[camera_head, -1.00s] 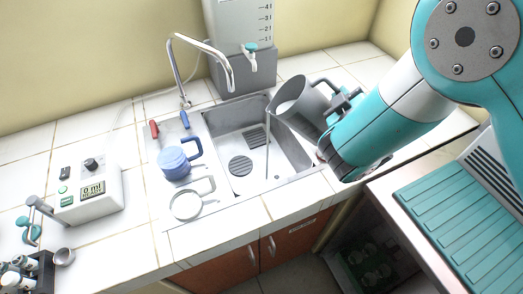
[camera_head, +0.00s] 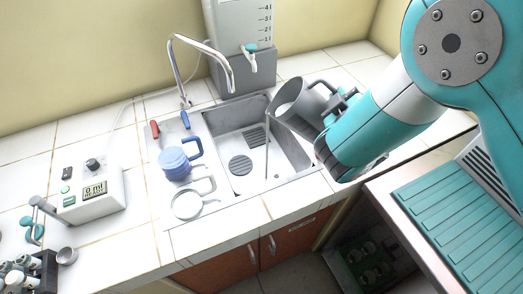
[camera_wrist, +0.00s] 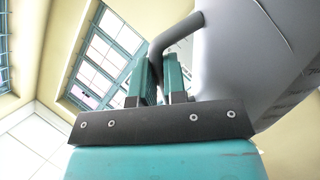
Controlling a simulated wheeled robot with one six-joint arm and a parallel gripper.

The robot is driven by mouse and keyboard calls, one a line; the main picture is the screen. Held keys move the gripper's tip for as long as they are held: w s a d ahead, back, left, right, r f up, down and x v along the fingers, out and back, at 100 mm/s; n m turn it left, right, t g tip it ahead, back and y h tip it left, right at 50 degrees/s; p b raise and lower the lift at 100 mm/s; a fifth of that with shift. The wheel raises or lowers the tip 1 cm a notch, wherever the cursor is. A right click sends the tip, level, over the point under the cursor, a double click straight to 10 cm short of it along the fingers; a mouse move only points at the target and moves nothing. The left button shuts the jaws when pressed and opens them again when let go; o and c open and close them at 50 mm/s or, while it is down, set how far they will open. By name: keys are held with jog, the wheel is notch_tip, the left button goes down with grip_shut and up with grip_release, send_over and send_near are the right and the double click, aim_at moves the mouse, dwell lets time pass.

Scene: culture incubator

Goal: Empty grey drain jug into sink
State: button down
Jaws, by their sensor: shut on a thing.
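The grey drain jug (camera_head: 300,106) is tilted over the right side of the sink (camera_head: 221,146), its mouth facing left and down. A thin stream of liquid (camera_head: 267,152) falls from its lip into the basin. My gripper (camera_head: 341,101) is shut on the jug's handle (camera_head: 322,86), to the right of the jug. In the wrist view, the fingers of my gripper (camera_wrist: 162,84) close around the grey handle (camera_wrist: 178,34), and the jug's body (camera_wrist: 255,60) fills the right side. How much liquid is left inside is not clear.
A tap (camera_head: 205,47) arches behind the sink. A tank with a spigot (camera_head: 240,30) stands at the back. A blue mug (camera_head: 174,163) and a white-rimmed cup (camera_head: 187,204) stand left of the sink. A pump box (camera_head: 92,197) sits further left.

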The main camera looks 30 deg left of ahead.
aim_at(322, 102)
jog(key=shift+a+r+n+p, duration=0.3)
jog(key=shift+p, duration=0.45)
dwell(1.0)
jog(key=shift+s+a+r+n+h+p, duration=0.15)
jog(key=shift+s+a+n+p, duration=0.1)
jog(key=shift+a+n, duration=0.25)
jog(key=shift+s+a+r+n+h+p, duration=0.1)
jog(key=shift+a+n+p, duration=0.15)
jog(key=shift+a+n, duration=0.25)
jog(key=shift+s+a+r+n+h+p, duration=0.15)
jog(key=shift+s+a+n+p, duration=0.1)
jog(key=shift+a+n, duration=0.25)
dwell(4.8)
